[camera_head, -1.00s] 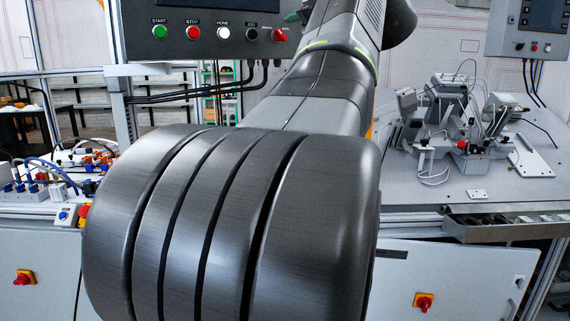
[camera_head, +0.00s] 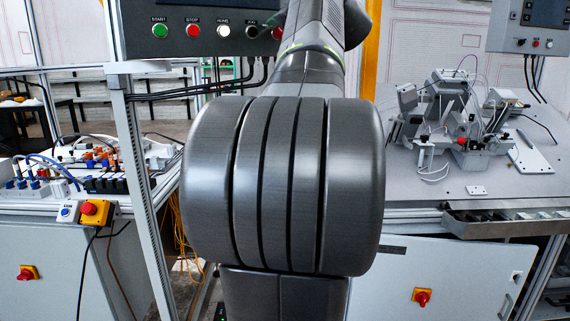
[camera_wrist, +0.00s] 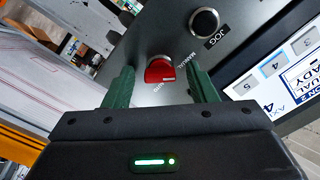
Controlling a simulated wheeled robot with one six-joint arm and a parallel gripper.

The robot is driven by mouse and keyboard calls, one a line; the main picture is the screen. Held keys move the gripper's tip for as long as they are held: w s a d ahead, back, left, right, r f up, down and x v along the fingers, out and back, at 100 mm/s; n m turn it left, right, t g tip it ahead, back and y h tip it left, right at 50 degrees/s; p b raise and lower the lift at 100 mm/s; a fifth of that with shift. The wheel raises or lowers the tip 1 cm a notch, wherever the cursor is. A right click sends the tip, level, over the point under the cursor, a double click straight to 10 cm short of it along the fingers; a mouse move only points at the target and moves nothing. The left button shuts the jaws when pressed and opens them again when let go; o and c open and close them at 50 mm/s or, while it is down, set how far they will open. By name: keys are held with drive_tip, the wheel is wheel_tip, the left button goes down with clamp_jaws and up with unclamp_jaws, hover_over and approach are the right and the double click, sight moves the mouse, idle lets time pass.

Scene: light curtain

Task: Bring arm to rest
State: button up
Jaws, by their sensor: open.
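My gripper (camera_wrist: 160,88) shows in the wrist view with its two green fingers apart and nothing held between them. A red selector knob (camera_wrist: 160,70) on the grey control panel shows beyond and between the fingertips; I cannot tell how far off it is. A black JOG button (camera_wrist: 204,22) is up and right of the knob. In the head view my arm fills the middle and reaches up to the control panel (camera_head: 180,48). My gripper is mostly hidden behind the arm there, with a bit of green finger (camera_head: 272,20) near the panel's right-hand buttons.
A workbench (camera_head: 400,205) with a grey fixture (camera_head: 450,125) stands on the right, close to my arm. A left bench holds wired parts and a red emergency button (camera_head: 95,211). A metal post (camera_head: 140,190) rises left of my arm. A display (camera_wrist: 290,75) borders the panel.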

drive_tip(key=shift+s+d, duration=0.1)
drive_tip(key=b+v, duration=0.2)
drive_tip(key=v, duration=1.2)
drive_tip(key=w+a+m+p, duration=0.3)
drive_tip(key=w+m+p, duration=0.3)
drive_tip(key=m, duration=0.3)
drive_tip(key=w+a+m+p, duration=0.3)
drive_tip(key=w+m+p, duration=0.3)
drive_tip(key=m+p, duration=0.2)
drive_tip(key=shift+w+a+m+p, duration=0.3)
drive_tip(key=shift+a+m+p, duration=0.1)
drive_tip(key=shift+p, duration=0.25)
drive_tip(key=shift+f, duration=0.1)
